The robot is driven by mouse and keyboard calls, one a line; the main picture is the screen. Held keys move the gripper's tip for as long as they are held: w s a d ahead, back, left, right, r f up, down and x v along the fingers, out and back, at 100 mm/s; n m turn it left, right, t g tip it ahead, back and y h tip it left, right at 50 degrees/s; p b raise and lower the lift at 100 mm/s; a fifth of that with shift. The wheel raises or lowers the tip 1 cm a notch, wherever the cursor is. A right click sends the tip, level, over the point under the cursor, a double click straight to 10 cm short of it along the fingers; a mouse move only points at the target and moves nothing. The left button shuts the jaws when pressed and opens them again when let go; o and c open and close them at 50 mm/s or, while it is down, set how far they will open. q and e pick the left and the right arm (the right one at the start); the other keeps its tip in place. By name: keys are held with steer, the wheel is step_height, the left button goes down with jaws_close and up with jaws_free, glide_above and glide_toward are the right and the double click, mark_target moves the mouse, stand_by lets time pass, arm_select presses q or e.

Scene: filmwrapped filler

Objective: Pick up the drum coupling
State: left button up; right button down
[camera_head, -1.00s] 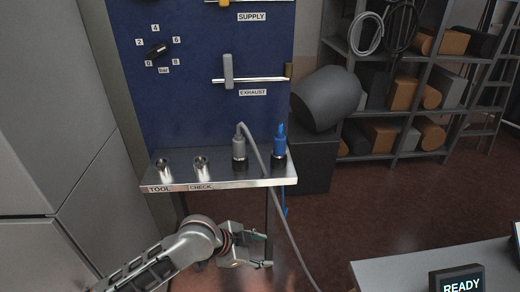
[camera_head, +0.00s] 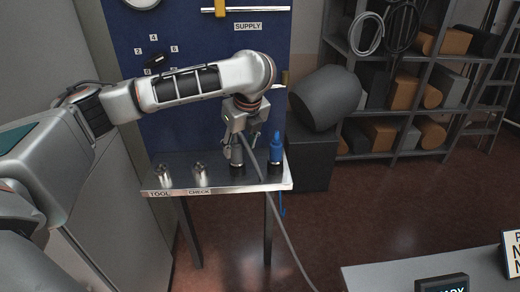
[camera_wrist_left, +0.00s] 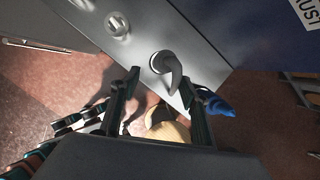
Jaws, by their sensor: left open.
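A grey coupling (camera_head: 238,161) with a grey hose stands upright at a dark socket on the steel shelf (camera_head: 215,183). A blue coupling (camera_head: 276,155) stands to its right. No readable label shows which is the drum coupling. My left gripper (camera_head: 240,143) points down over the grey coupling, its fingers open. In the left wrist view the grey coupling (camera_wrist_left: 167,66) shows between and just beyond the open fingertips (camera_wrist_left: 160,80); contact cannot be told. The blue coupling (camera_wrist_left: 217,105) is just outside the right finger there. My right gripper is not in view.
The blue panel (camera_head: 215,30) rises behind. The grey hose (camera_head: 275,225) hangs over the shelf's front edge. A grey table (camera_head: 400,272) is at lower right.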

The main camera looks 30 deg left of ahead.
mark_target(237, 147)
arm_select(q)
steer(key=shift+w+a+r+y, duration=0.15)
steer(key=shift+w+a+r, duration=0.2)
steer(key=shift+r, duration=0.25)
steer(key=shift+w+a+r+y, duration=0.15)
steer(key=shift+w+a+r, duration=0.15)
steer(key=shift+r, duration=0.25)
steer(key=shift+x, duration=0.95)
steer(key=x, duration=0.4)
steer(key=shift+s+d+f, duration=0.15)
steer(key=shift+d+f, duration=0.1)
steer(key=shift+f, duration=0.15)
steer(key=shift+a+f, duration=0.2)
steer(key=shift+f, duration=0.25)
steer(key=c, duration=1.3)
